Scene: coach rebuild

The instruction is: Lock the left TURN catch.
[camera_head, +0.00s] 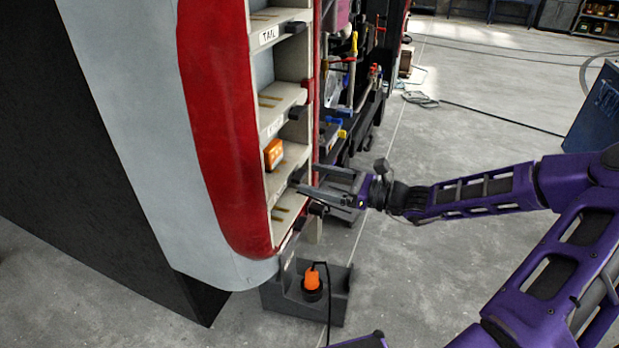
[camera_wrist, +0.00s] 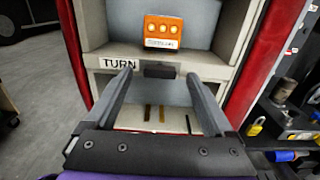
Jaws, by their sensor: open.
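In the wrist view, a dark catch block (camera_wrist: 160,71) sits on the pale shelf edge, just right of the TURN label (camera_wrist: 118,63). My gripper (camera_wrist: 160,76) is open, with one finger to each side of the block and a gap on both sides. Whether the block is locked cannot be told. An orange lamp unit (camera_wrist: 163,32) stands in the bay above that edge. In the head view, my gripper (camera_head: 306,178) points left at the lower bays, and the orange unit (camera_head: 274,154) shows just above it.
The red and white coach shell (camera_head: 215,110) runs along the left of the bays. A TAIL label (camera_head: 268,36) marks a higher bay. A grey bin (camera_head: 337,300) with an orange-topped device stands on the floor below. Tools crowd a rack behind; floor to the right is open.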

